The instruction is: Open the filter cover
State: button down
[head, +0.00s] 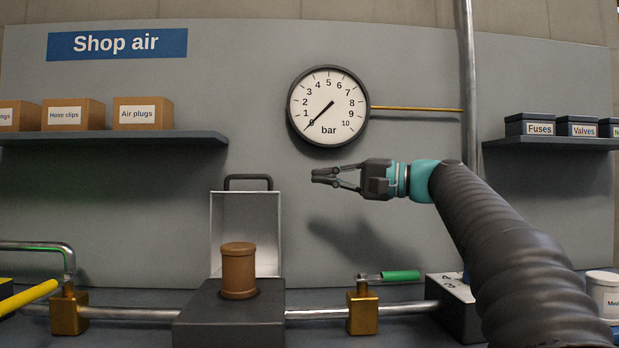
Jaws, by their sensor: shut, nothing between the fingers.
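The filter cover (246,212) is a pale box-like lid with a dark handle (247,178) on its top edge. It stands upright, swung up behind the brown filter cartridge (238,270), so its inner face shows. The cartridge sits upright on the dark filter base (229,317) and is uncovered. My gripper (316,176) is up in the air to the right of the handle, pointing left. It is shut and empty, and a clear gap shows between it and the cover.
A pipe (130,313) runs through the base. A brass valve with a green handle (400,276) stands at right, another with a yellow handle (28,297) at left. A pressure gauge (328,106) reading about 0 hangs on the wall. Shelves hold boxes (142,113) and bins (529,125).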

aim_at(254, 218)
jog(key=k, duration=1)
